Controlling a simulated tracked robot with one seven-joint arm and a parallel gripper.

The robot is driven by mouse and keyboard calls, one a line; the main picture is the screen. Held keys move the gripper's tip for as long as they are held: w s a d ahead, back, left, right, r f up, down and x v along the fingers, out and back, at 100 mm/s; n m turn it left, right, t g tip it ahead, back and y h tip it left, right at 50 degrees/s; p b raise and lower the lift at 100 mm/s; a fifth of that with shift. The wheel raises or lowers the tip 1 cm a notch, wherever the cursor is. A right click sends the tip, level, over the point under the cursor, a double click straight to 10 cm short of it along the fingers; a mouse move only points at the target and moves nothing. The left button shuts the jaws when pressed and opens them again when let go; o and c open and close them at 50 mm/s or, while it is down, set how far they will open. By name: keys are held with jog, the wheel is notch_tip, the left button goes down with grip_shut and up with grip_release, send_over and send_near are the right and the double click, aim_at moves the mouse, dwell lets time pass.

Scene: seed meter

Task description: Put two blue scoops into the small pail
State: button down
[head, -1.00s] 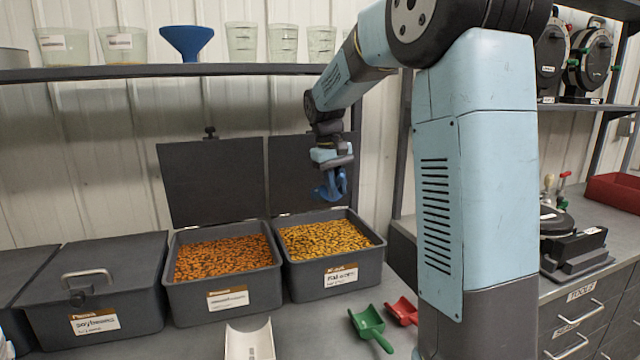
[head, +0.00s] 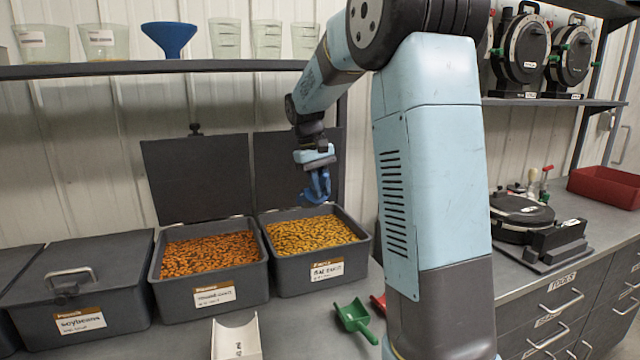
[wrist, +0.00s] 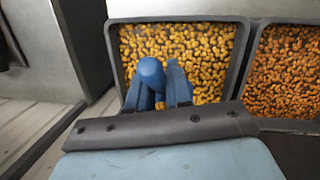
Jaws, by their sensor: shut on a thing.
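My gripper (head: 319,172) is shut on a blue scoop (head: 317,187) and holds it above the open bin of yellow seed (head: 331,292). In the wrist view, the blue scoop (wrist: 151,72) shows between the fingers, with yellow kernels below it. Whether the scoop holds any seed cannot be told. I cannot make out the small pail in any view.
An open bin of orange seed (head: 219,300) stands left of the yellow one, and a closed soybeans bin (head: 70,318) further left. A white scoop (head: 236,340), a green scoop (head: 354,317) and a partly hidden red scoop (head: 379,302) lie in front.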

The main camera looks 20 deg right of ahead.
aim_at(315, 206)
jog(key=shift+w+f+g, duration=1.35)
jog(key=shift+f+g, duration=0.05)
jog(key=shift+w+d+f, duration=0.1)
jog(key=shift+w+f, duration=0.25)
jog(key=shift+f, duration=0.6)
jog(key=shift+w+a+f, duration=0.1)
jog(key=shift+w+f, duration=0.2)
jog(key=shift+f, duration=0.6)
jog(key=shift+w+d+f, duration=0.1)
jog(key=shift+w+f, duration=0.25)
jog(key=shift+f, duration=0.6)
jog(key=shift+s+f+m+t, duration=0.1)
jog(key=shift+s+f+t, duration=0.2)
jog(key=shift+f+t, duration=1.55)
jog(key=shift+s+f+m+t, duration=0.1)
jog(key=shift+s+f+t, duration=0.15)
jog(key=shift+f+t, duration=1.5)
jog(key=shift+s+f+m+t, duration=0.1)
jog(key=shift+s+f+t, duration=0.2)
jog(key=shift+f+t, duration=1.55)
jog(key=shift+s+f, duration=0.1)
jog(key=shift+f, duration=0.6)
